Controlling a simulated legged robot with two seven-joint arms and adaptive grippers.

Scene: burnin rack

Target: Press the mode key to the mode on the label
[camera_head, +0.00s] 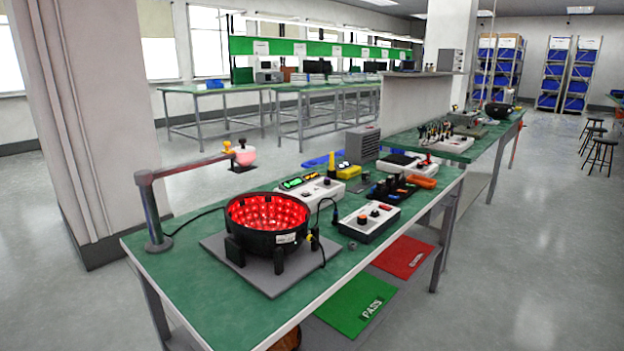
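A white controller box (311,191) with a small lit green display and dark knobs or keys sits on the green bench behind the lamp. A black bowl-shaped lamp (250,239) with glowing red lights stands on a grey plate (270,283); a small white label (286,239) is on its side, its text too small to read. A second box (369,222), with a pale top and a few red and dark buttons, lies to the right of the lamp. I cannot tell which key is the mode key. Neither of my grippers is in view.
A grey post with a horizontal arm (153,212) rises at the bench's left end. Black cables run beside the lamp. Tools and small boxes crowd the bench's far end. A green PASS mat (357,306) and a red mat (403,257) lie lower, beside the bench.

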